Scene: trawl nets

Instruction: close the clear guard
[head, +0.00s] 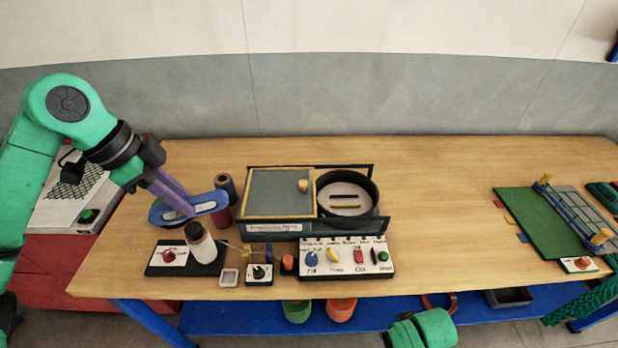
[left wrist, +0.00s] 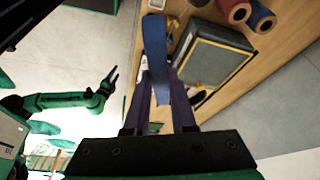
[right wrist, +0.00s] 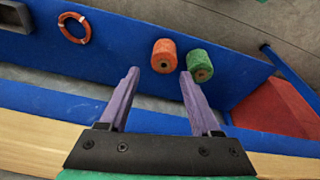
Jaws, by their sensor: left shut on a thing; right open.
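The guard (head: 278,190) looks like a grey see-through panel with a yellow edge and a yellow knob (head: 303,185). It lies on the left half of a dark machine (head: 270,229), beside a round black pan (head: 346,195), which is uncovered. The panel also shows in the left wrist view (left wrist: 208,60). My left gripper (head: 184,207) is shut on a flat blue tool (head: 207,202), held left of the machine; the tool crosses between the fingers in the left wrist view (left wrist: 156,50). My right gripper (right wrist: 160,78) is open and empty, facing the blue lower shelf.
A control panel (head: 346,257) with knobs and switches fronts the machine. A bottle (head: 200,242) and spools (head: 225,186) stand near the left gripper. A green mat (head: 535,225) with a netting frame lies at right. The table between machine and mat is clear.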

